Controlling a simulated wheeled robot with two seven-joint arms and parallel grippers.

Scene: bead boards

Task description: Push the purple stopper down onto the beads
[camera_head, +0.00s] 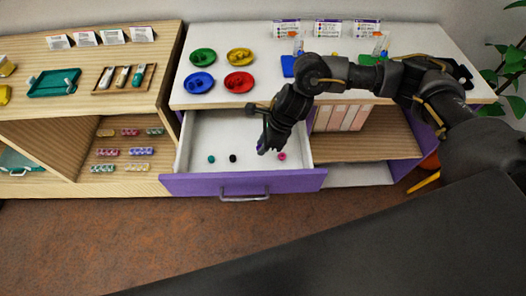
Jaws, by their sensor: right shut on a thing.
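My right gripper (262,148) reaches down into the open purple-fronted drawer (230,183). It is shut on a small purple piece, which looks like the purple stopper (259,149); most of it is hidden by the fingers. On the drawer floor lie a teal bead (211,159), a black bead (233,158) and a pink bead (282,156), apart from each other. On the white top stand a blue board (288,66) and a green board (367,60), both partly hidden by my right arm. My left gripper is not in view.
Green (202,56), yellow (239,57), blue (199,83) and red (239,83) dishes stand on the white top. Cards line its back edge. A wooden shelf unit (90,100) with trays and small bead sets stands at left. A plant (512,70) is at right.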

